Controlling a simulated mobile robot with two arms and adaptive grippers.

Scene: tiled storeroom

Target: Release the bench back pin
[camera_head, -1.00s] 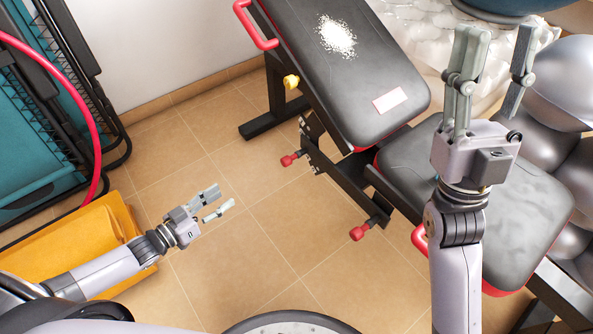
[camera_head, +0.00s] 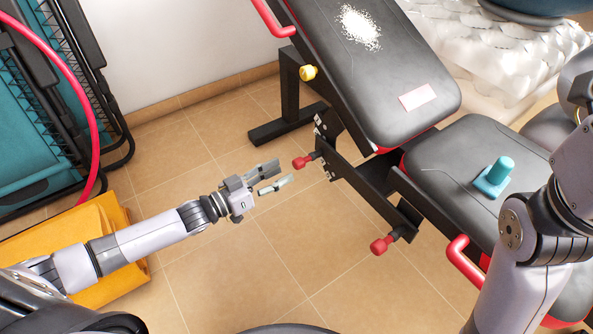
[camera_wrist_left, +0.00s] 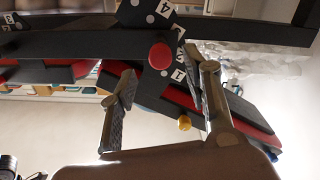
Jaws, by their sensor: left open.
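The weight bench has a black padded backrest (camera_head: 375,75) with red edges, tilted up, and a seat pad (camera_head: 455,165). A red-knobbed pin (camera_head: 303,162) sticks out of its frame beside a plate with numbered holes. A second red knob (camera_head: 380,245) sits lower, nearer me. My left gripper (camera_head: 284,174) is open and empty, its fingertips just left of the first pin and apart from it. In the left wrist view the red knob (camera_wrist_left: 160,56) shows ahead, between the two fingers. My right arm is at the right edge; its gripper is out of the picture.
A teal object (camera_head: 495,178) stands on the seat. White powder (camera_head: 360,27) and a pale label (camera_head: 417,97) are on the backrest. A yellow knob (camera_head: 308,72) is on the frame. Yellow folded material (camera_head: 75,240) lies at left. The tiled floor (camera_head: 250,270) is clear.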

